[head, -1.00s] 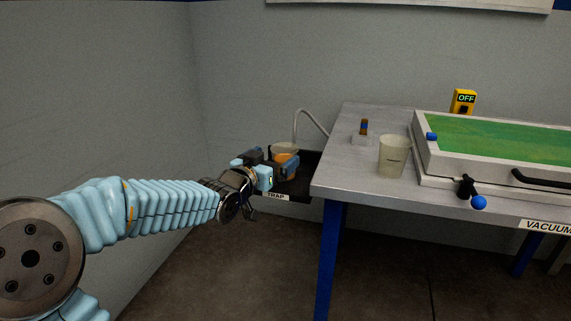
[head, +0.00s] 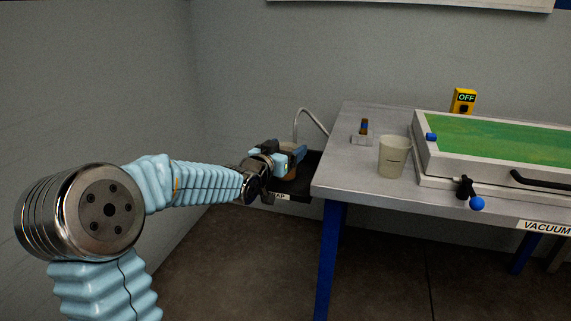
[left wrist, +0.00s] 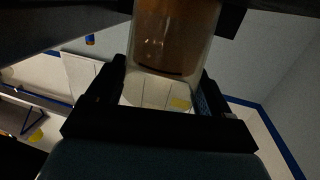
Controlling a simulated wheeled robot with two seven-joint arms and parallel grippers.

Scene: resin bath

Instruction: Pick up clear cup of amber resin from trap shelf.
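The clear cup of amber resin (left wrist: 178,38) shows in the left wrist view, between the two dark fingers of my left gripper (left wrist: 177,20). Its amber contents show at the top of that view, with clear wall below. In the head view my left gripper (head: 290,157) is at the trap shelf (head: 299,193), and it hides most of the cup. The fingers are spread on either side of the cup, close to its wall; firm contact does not show. My right gripper is not in view.
The grey table (head: 345,180) with blue legs stands right beside the shelf. On it are a pale empty-looking cup (head: 393,158), a small clear piece with a brown and blue top (head: 363,130), and a green-topped frame (head: 495,140). A grey hose (head: 310,114) curves behind the shelf.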

